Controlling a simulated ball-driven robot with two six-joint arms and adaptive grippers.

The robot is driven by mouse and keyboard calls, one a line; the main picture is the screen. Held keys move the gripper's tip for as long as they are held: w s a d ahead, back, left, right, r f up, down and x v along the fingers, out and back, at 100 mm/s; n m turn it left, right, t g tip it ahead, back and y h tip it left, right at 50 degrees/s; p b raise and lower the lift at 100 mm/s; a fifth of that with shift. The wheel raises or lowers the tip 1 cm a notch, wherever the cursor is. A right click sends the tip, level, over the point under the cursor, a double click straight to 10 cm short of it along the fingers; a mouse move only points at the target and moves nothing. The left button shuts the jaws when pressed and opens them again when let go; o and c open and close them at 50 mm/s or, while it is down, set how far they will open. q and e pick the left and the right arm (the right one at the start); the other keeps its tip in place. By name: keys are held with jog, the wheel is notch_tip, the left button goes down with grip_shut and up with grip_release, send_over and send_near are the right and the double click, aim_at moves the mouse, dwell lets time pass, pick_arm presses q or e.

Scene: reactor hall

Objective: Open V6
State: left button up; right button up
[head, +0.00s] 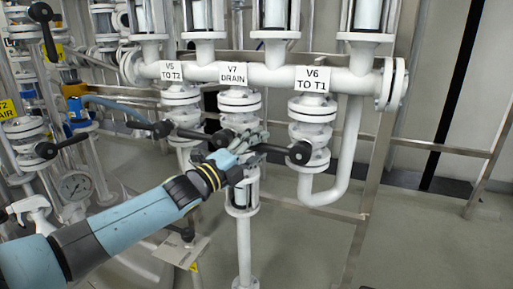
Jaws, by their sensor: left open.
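The sign "V6 TO T1" (312,80) hangs on the white pipework at right of centre. Below it is the white flanged V6 valve (312,131). Its black handle (299,153) has a round hub at the valve and a lever pointing left, roughly level and crosswise to the upright pipe. My right gripper is not in view.
Left of V6 are the "V7 DRAIN" sign (233,73) and the "V5 TO T2" sign (171,71). The V7 handle (221,138) and V5 handle (162,129) also point left, close to my gripper. A pressure gauge (76,186) is at left.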

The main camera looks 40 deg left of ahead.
pick_arm(q)
grip_shut()
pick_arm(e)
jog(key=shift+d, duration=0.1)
pick_arm(q)
jog(key=shift+f, duration=0.1)
dwell(0.3)
